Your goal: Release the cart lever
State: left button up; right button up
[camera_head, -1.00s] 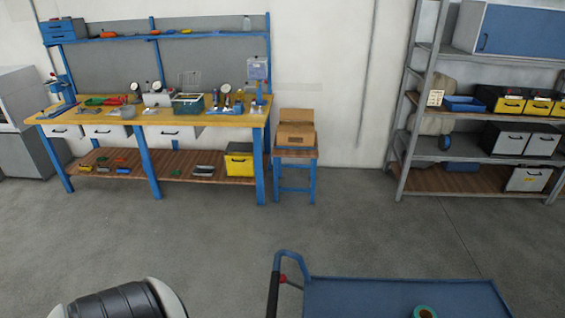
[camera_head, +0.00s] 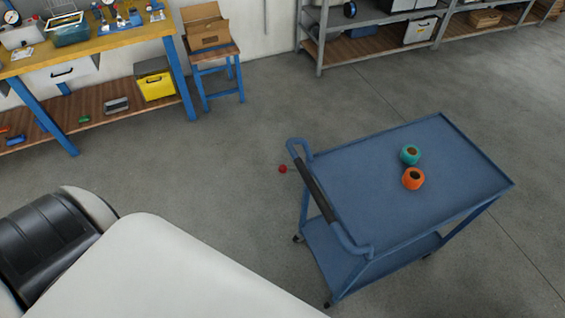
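The blue cart (camera_head: 350,165) stands right of the middle in the head view, with two shelves and a dark grip (camera_head: 317,190) on its handle at the left end. A lever with a red ball knob (camera_head: 283,169) sticks out beside the handle, on its left. A teal roll (camera_head: 410,155) and an orange roll (camera_head: 413,179) lie on the cart's top. Neither of my grippers is in view, and nothing touches the lever or handle.
A workbench (camera_head: 110,42) stands at the upper left, with a small stool (camera_head: 218,62) bearing a cardboard box (camera_head: 207,30) beside it. Grey shelving (camera_head: 385,22) runs along the back right. The floor (camera_head: 200,150) between bench and cart is clear.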

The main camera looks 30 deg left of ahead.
aim_at(282, 168)
jog(key=j+z, duration=0.3)
jog(key=j, duration=1.2)
